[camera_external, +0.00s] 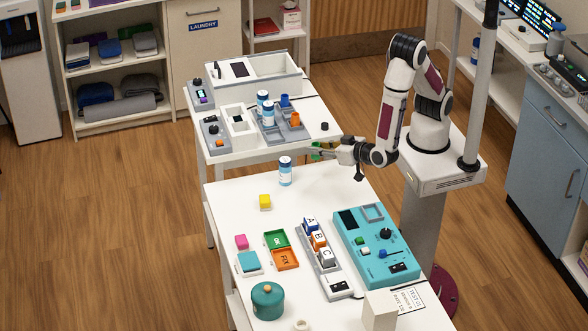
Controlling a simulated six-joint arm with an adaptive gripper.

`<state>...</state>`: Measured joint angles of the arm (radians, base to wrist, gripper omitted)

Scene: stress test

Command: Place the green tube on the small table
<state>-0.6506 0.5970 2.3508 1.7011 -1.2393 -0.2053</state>
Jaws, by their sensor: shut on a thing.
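My gripper (318,152) reaches left from the arm, low over the gap between the two white tables. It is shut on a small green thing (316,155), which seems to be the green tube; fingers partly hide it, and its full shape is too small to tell. A yellowish patch shows beside the green. The smaller white table (252,152) stands at the back, just left of and behind the gripper. The larger white table (225,215) is in front. I cannot tell whether the green thing touches a surface.
A white-and-blue bottle (286,171) stands on the front table close to the gripper. The back table holds a grey tray (291,133) with bottles and cups, a white box (238,128) and a black knob (324,126).

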